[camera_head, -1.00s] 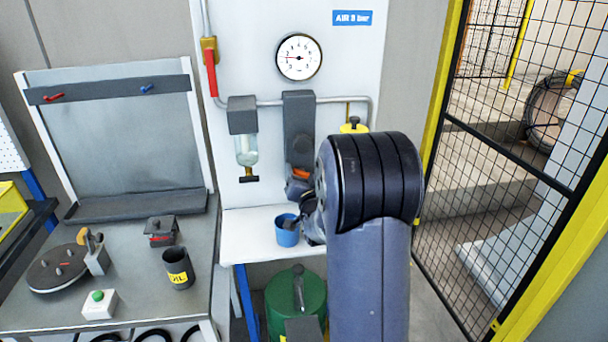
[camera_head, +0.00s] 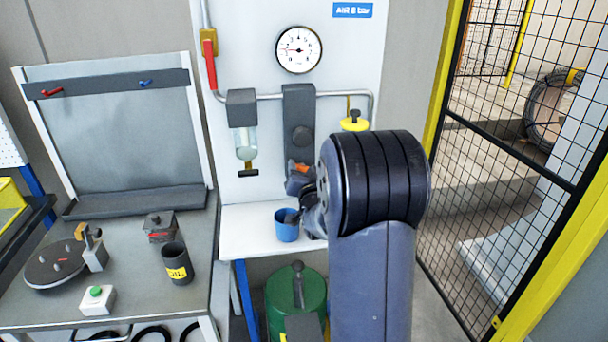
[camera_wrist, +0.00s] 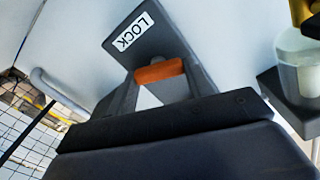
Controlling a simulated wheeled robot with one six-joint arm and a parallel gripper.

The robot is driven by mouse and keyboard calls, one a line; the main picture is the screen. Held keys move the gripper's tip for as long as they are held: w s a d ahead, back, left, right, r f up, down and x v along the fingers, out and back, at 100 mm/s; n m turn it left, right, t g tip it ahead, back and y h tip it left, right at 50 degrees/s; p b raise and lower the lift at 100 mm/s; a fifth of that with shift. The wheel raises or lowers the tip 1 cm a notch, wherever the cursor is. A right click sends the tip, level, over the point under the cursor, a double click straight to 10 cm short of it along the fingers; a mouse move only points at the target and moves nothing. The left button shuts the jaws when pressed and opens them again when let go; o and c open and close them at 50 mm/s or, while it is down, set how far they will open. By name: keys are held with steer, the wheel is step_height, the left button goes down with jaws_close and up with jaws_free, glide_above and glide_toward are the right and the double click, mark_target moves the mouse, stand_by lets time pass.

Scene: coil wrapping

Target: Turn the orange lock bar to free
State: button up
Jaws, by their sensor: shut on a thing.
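The orange lock bar (camera_wrist: 160,71) lies between the two fingertips of my gripper (camera_wrist: 161,78) in the wrist view. My gripper is shut on it, with a finger at each end of the visible orange piece. A grey plate (camera_wrist: 168,45) behind the bar carries a white LOCK label (camera_wrist: 133,32). In the head view the bar (camera_head: 302,168) is a small orange patch at the foot of the grey upright plate (camera_head: 301,108). My gripper (camera_head: 301,176) is largely hidden there by my wrist and arm.
A blue cup (camera_head: 286,230) stands on the white shelf (camera_head: 237,217) close to my wrist. A bowl unit (camera_head: 244,140) hangs left of the plate, below a gauge (camera_head: 299,50). A mesh fence (camera_head: 505,165) stands to the right. A cluttered bench (camera_head: 120,205) is at left.

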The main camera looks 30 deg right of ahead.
steer(key=shift+a+f+n+b, duration=0.15)
steer(key=shift+n+b, duration=0.65)
steer(key=shift+b, duration=0.8)
steer(key=shift+d+f+n+b, duration=0.1)
steer(key=shift+n+b, duration=0.7)
steer(key=shift+b, duration=0.75)
steer(key=shift+r+n+b, duration=0.3)
steer(key=shift+n+b, duration=0.4)
steer(key=shift+b, duration=0.1)
steer(key=o, duration=1)
steer(key=b+v, duration=0.2)
steer(key=v, duration=0.8)
steer(key=shift+s+a, duration=0.15)
steer(key=shift+s, duration=0.2)
